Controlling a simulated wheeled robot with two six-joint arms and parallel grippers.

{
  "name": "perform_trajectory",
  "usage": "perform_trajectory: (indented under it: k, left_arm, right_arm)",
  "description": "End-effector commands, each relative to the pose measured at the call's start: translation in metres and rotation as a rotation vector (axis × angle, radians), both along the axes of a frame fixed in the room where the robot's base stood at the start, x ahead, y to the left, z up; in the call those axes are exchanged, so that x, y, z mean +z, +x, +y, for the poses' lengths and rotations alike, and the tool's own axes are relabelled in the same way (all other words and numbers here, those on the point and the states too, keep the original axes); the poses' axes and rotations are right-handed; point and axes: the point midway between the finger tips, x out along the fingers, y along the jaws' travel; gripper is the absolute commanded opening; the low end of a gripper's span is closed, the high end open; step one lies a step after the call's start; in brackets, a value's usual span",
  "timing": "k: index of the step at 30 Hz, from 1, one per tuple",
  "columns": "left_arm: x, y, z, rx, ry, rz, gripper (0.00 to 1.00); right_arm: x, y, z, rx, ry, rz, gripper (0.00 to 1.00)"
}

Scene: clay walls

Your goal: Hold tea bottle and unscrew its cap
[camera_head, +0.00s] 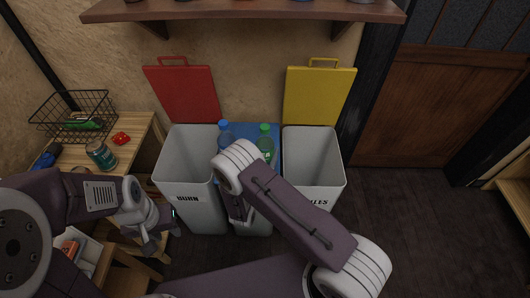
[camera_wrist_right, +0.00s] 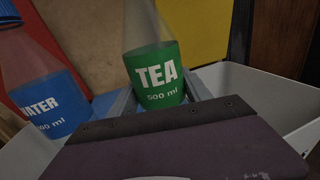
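The tea bottle (camera_head: 265,144) has a green cap (camera_head: 264,127) and stands upright at the middle blue-lidded bin, partly hidden by my right arm. In the right wrist view its green TEA label (camera_wrist_right: 156,76) shows straight ahead, and its cap is out of the picture. My left gripper (camera_head: 162,233) looks open and empty, low at the left of the left bin, well away from the tea bottle.
A water bottle (camera_head: 225,132) with a blue cap stands left of the tea bottle. Open grey bins with a red lid (camera_head: 183,93) and a yellow lid (camera_head: 319,95) flank it.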

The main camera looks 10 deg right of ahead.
Motion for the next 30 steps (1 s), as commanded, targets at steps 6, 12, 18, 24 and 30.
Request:
perform_trajectory:
  k: [6,12,18,24,30]
  left_arm:
    - [0.0,0.0,0.0,0.0,0.0,0.0,0.36]
    - [0.004,0.0,0.0,0.0,0.0,0.0,0.36]
    - [0.019,0.0,0.0,0.0,0.0,0.0,0.36]
    - [0.033,0.0,0.0,0.0,0.0,0.0,0.36]
    - [0.043,0.0,0.0,0.0,0.0,0.0,0.36]
  right_arm:
    - [0.0,0.0,0.0,0.0,0.001,0.001,0.18]
    - [0.008,0.0,0.0,0.0,0.001,0.001,0.18]
    - [0.042,0.0,0.0,0.0,0.001,-0.001,0.18]
    - [0.069,-0.033,-0.027,-0.002,-0.004,0.006,0.18]
    - [0.095,-0.068,-0.056,-0.002,-0.003,0.004,0.18]
